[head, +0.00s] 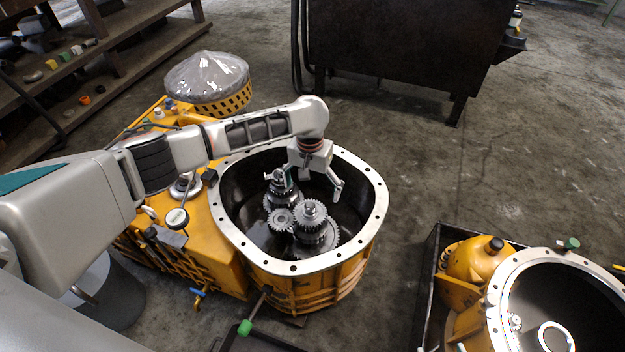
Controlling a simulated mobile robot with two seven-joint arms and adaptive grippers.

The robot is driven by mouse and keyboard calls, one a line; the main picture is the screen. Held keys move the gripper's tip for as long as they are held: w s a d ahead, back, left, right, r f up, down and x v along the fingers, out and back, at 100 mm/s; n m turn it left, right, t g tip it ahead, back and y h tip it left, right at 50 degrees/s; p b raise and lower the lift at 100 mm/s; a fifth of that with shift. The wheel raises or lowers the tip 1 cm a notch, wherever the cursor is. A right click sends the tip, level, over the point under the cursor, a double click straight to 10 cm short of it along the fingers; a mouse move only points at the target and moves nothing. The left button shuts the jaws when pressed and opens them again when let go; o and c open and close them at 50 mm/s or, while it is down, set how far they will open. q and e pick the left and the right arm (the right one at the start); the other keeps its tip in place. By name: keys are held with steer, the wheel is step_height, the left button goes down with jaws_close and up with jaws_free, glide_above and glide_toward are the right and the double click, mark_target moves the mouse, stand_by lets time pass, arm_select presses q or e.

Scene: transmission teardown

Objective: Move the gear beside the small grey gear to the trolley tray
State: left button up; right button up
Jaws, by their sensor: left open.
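Several grey metal gears stand inside the open yellow housing (376,208). The small grey gear (281,221) sits low at the left of the cluster. A larger toothed gear (311,211) is beside it on the right, on top of a stack. Another gear stack (276,200) stands behind it. My left gripper (308,184) reaches in over the housing with its fingers spread, above and behind the gears, holding nothing. Its left finger partly covers the rear stack. My right gripper is out of view. I cannot tell for certain which dark tray is the trolley tray.
A dark tray edge (268,341) shows at the bottom, near a green-tipped handle (245,327). At the right, a dark bin (431,268) holds another yellow housing (470,258). The housing's raised flange surrounds the gears.

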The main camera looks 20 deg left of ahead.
mark_target(310, 204)
arm_select(q)
steer(key=shift+w+a+r, duration=0.2)
steer(key=shift+w+a, duration=0.1)
steer(key=shift+a, duration=0.15)
step_height(310, 204, down, 4)
steer(key=shift+s+r+b, duration=0.15)
steer(key=shift+r+b, duration=0.1)
steer(key=shift+b, duration=0.95)
step_height(310, 204, down, 5)
steer(key=b, duration=0.3)
steer(key=shift+r, duration=0.1)
steer(key=shift+w+f, duration=0.2)
steer(key=shift+f, duration=0.95)
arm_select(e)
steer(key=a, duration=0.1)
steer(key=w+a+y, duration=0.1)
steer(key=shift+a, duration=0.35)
